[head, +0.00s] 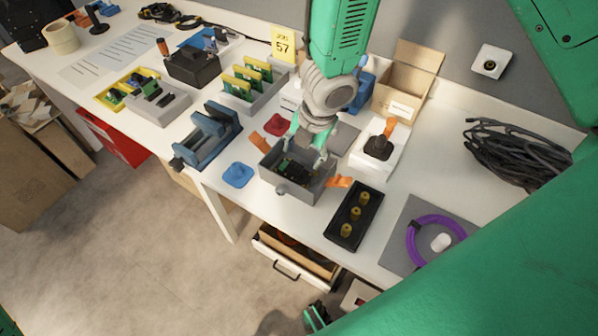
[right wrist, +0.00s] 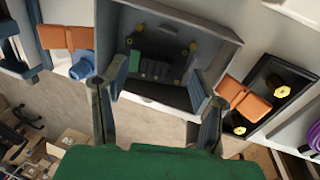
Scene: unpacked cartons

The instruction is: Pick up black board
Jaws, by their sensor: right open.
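The black board (head: 293,170) lies inside an open grey box (head: 268,182) on the white bench; in the right wrist view the board (right wrist: 155,68) shows dark, with green and pale parts, on the floor of the box (right wrist: 218,42). My right gripper (head: 306,150) points down over the box, its fingers apart and nothing between them. In the right wrist view the fingers of the gripper (right wrist: 158,82) stand on either side of the board's image; I cannot tell how far above it they are. My left gripper is not recognisable in these views.
Orange flaps (head: 340,181) stick out beside the box. A black tray (head: 338,232) with yellow knobs stands to its right, a blue clamp fixture (head: 208,138) to its left. A joystick box (head: 376,160) and purple cable coil (head: 412,245) lie further right.

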